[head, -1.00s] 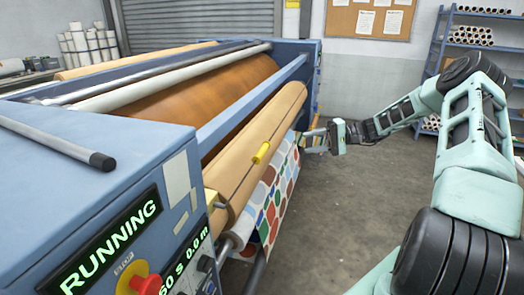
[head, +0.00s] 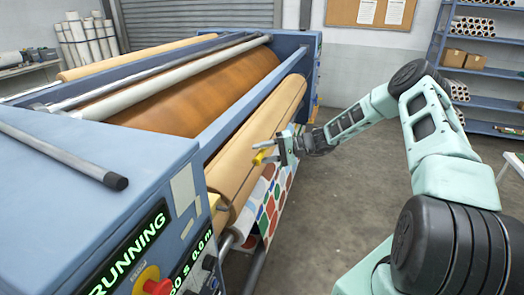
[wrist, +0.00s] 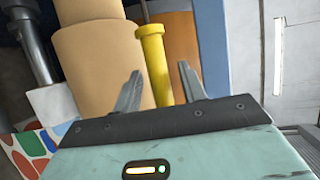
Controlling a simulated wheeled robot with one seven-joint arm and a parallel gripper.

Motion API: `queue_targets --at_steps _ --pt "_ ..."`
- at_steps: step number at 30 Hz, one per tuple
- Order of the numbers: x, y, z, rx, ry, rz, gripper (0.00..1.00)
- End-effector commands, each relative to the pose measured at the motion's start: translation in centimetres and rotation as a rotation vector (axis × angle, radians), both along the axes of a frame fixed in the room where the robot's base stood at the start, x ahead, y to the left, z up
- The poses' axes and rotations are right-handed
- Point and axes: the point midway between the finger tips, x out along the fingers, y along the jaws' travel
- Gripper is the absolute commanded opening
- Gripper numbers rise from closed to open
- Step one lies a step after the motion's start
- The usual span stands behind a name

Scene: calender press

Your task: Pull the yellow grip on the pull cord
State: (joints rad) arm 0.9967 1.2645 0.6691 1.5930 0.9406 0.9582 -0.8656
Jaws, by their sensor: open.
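The yellow grip (head: 262,156) hangs on the pull cord along the front of the blue press, before the tan roll. My gripper (head: 279,152) is at the grip in the head view, fingers pointing left toward the press. In the wrist view my gripper (wrist: 160,78) is open, with a gap visible on each side of the grip. Contact with the fingers cannot be told.
The tan roll (head: 245,160) lies close behind the grip, with patterned fabric (head: 272,205) hanging below it. The lit RUNNING panel (head: 130,250) and red button (head: 157,287) are on the near end of the press. The floor (head: 340,200) right of the press is clear.

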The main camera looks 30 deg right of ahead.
Motion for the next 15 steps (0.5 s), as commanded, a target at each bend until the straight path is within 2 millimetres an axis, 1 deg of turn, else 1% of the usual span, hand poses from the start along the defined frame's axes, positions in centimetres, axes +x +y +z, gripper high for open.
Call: queue_targets --at_steps 9,11,12,13,14,15 --pt "0.13 0.19 -0.06 0.0 0.0 -0.001 0.41" --pt "0.13 0.18 -0.05 0.0 0.0 -0.001 0.25" --pt "0.13 0.18 -0.05 0.0 0.0 -0.001 0.14" --pt "0.13 0.18 -0.06 0.0 0.0 -0.001 0.05" --pt "0.13 0.17 -0.06 0.0 0.0 -0.001 0.0" --pt "0.13 0.17 -0.06 0.0 0.0 -0.001 0.0"
